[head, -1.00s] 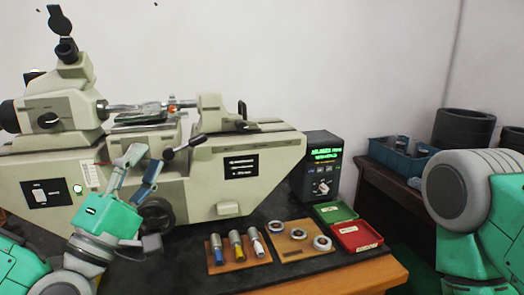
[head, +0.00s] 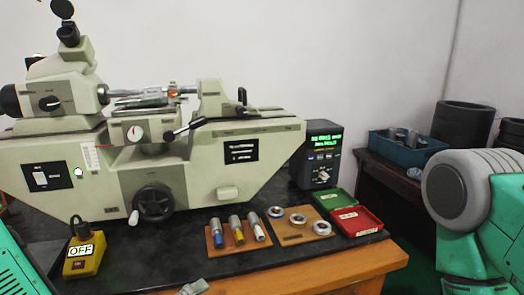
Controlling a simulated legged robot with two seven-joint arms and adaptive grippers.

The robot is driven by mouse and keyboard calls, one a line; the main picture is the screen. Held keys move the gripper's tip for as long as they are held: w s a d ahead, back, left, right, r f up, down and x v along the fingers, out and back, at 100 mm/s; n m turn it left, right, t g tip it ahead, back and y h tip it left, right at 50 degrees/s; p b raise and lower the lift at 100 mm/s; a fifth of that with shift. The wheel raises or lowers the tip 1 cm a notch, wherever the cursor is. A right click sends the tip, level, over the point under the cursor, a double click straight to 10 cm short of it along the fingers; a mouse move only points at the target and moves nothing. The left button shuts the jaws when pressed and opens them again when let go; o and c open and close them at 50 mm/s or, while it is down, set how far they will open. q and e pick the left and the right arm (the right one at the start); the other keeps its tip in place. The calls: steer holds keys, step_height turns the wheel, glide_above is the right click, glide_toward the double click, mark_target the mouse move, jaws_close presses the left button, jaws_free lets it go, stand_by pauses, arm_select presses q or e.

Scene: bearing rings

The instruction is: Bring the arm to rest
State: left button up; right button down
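Only a small grey tip, which looks like part of my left gripper (head: 193,287), shows at the bottom edge of the head view, in front of the table's wooden edge. The rest of it is cut off, so I cannot tell whether it is open or shut. A teal part of my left arm (head: 22,268) shows at the lower left. My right arm (head: 468,215) stands at the right edge with its grey round joint and teal link. My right gripper is out of view.
The measuring machine (head: 70,160) stands on the black table mat (head: 160,250). In front are a yellow OFF switch box (head: 84,258), a board with three handled gauges (head: 216,240), a board with three rings (head: 290,238), a red tray (head: 357,221) and a green tray (head: 335,199).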

arm_select(q)
steer(key=s+a+f+m+g+y+b, duration=0.1)
steer(key=s+a+f+m+g+y, duration=0.15)
steer(key=s+f, duration=0.45)
steer(key=s+a+f+m+g+y+b, duration=0.1)
steer(key=s+f+g+b, duration=0.2)
steer(key=f, duration=0.8)
steer(key=s+a+f+m+g+y+b, duration=0.1)
steer(key=s+a+f+m+g+y, duration=0.2)
steer(key=s+a+f, duration=0.8)
steer(key=s+a+g+y, duration=0.1)
steer(key=s+g+y, duration=0.1)
steer(key=s+g, duration=0.1)
steer(key=shift+m+b, duration=0.3)
steer(key=shift+m, duration=0.05)
